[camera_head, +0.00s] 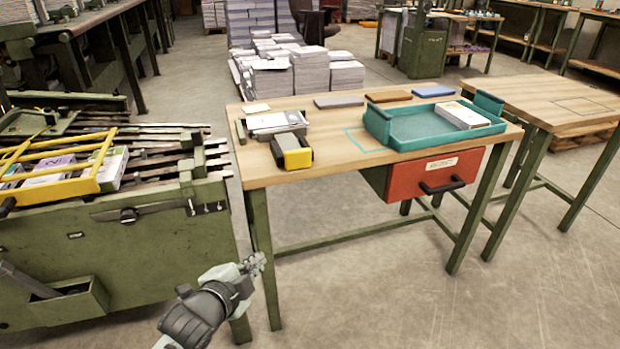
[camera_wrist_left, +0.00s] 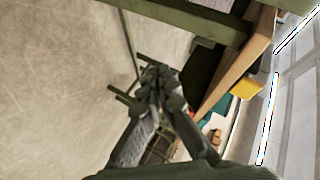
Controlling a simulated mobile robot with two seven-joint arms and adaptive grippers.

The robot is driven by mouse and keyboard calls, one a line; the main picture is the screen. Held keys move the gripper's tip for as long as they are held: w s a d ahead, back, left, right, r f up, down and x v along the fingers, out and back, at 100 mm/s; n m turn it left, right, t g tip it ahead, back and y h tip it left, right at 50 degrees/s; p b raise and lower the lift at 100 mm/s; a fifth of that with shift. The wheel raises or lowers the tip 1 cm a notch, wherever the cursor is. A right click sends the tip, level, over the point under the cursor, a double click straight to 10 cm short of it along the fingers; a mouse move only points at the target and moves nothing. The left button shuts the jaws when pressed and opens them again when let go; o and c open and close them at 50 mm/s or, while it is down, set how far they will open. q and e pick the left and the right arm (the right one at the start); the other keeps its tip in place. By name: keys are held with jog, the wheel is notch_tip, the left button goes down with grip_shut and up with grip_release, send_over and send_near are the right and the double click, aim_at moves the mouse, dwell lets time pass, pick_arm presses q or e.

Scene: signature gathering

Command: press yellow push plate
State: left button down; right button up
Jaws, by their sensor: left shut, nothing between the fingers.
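The yellow push plate (camera_head: 298,159) is the yellow front face of a small dark block near the front left of the wooden table (camera_head: 350,158). A yellow patch that looks like the same plate shows at the right in the left wrist view (camera_wrist_left: 247,89). My left gripper (camera_head: 254,263) is low in front of the table's left leg, below the tabletop and apart from the plate. Its fingers are closed together and empty, as the left wrist view also shows (camera_wrist_left: 158,82). My right gripper is in neither view.
Behind the plate are papers in a metal holder (camera_head: 276,122). A teal tray (camera_head: 440,127) with paper stands to the right, above a red drawer (camera_head: 430,175). A green machine with a yellow frame (camera_head: 107,160) stands left. Floor in front of the table is clear.

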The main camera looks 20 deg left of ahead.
pick_arm(q)
jog(key=w+d+r+m+t+h, duration=0.1)
jog(key=w+d+r+m+t, duration=0.1)
jog(key=r+m, duration=0.2)
jog(key=w+d+r+m+t+h, duration=0.2)
jog(key=r+m, duration=0.1)
jog(key=r, duration=0.6)
jog(key=shift+r+m+t, duration=0.2)
jog(key=shift+m+t, duration=0.2)
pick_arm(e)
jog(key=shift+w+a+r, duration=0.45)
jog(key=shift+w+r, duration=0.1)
pick_arm(q)
send_near(306, 159)
jog(key=w+d, duration=0.3)
jog(key=shift+w+a, duration=1.1)
jog(key=shift+w, duration=0.2)
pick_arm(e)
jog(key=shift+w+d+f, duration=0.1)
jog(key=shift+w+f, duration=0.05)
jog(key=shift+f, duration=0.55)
